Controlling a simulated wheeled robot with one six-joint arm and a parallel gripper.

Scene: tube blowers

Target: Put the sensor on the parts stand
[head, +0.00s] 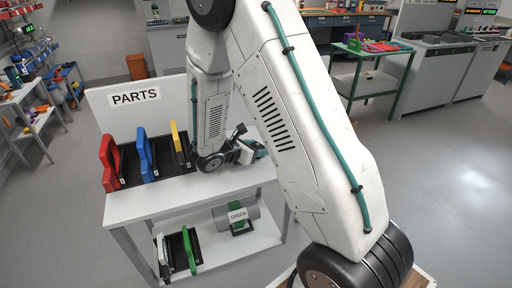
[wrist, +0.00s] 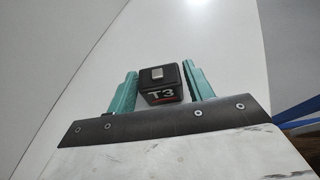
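The sensor (wrist: 161,83) is a small black box with a pale square on top and a T3 label, seen in the wrist view. It lies between the two teal fingers of my gripper (wrist: 160,78), close to both. The parts stand (head: 130,209) is a white two-level table with a PARTS sign, left of centre in the head view. My gripper (head: 258,150) is low over the right end of its top. The sensor cannot be made out in the head view.
Red (head: 109,162), blue (head: 146,154) and yellow (head: 179,143) parts stand in black holders on the top, left of my gripper. A green cart (head: 370,80) stands behind right.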

